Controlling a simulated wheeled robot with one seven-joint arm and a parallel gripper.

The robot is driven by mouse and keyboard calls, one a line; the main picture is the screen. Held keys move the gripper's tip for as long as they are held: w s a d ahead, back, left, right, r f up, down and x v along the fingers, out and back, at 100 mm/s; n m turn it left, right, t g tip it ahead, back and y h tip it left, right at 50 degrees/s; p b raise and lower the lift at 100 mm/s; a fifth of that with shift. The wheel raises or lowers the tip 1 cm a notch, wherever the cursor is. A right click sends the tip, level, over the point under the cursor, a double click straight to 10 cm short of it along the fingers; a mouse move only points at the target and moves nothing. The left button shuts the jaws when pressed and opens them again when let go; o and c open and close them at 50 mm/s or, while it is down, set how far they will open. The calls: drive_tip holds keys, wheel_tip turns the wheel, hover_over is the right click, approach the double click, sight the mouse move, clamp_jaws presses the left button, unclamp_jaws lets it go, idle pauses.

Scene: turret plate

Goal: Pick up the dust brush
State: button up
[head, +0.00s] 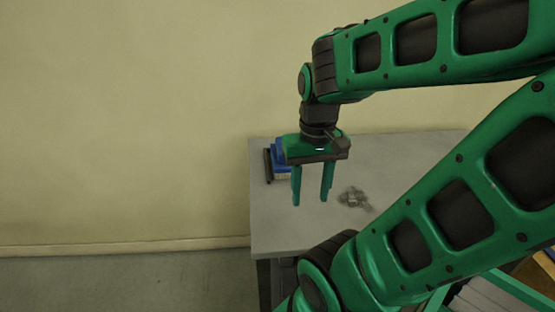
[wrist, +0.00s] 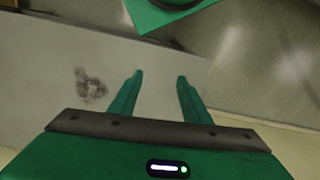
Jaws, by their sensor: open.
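My gripper (head: 312,200) hangs pointing down over the grey table, with its two green fingers apart and nothing between them. In the wrist view its fingers (wrist: 159,75) are also apart and empty. A blue thing with a paler lower part (head: 281,174) sits at the table's back left corner, partly hidden behind my gripper. It may be the dust brush, but it is too small and covered to tell. A dark narrow piece (head: 267,166) stands at its left side. I see no brush in the wrist view.
The grey table (head: 285,228) stands by a plain pale wall (head: 130,120). A small heap of grey bits (head: 355,198) lies right of my fingers; a dark speckled patch (wrist: 90,85) shows in the wrist view. The tabletop's front left is bare.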

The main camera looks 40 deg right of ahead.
wheel_tip(320, 180, up, 3)
drive_tip(key=m, duration=0.1)
hover_over(280, 145)
drive_tip(key=shift+d+f, duration=0.3)
drive_tip(key=shift+f, duration=0.1)
drive_tip(key=shift+a+f, duration=0.15)
drive_tip(key=shift+f, duration=2.45)
drive_tip(key=shift+a+f, duration=0.1)
drive_tip(key=shift+f, duration=2.45)
clamp_jaws()
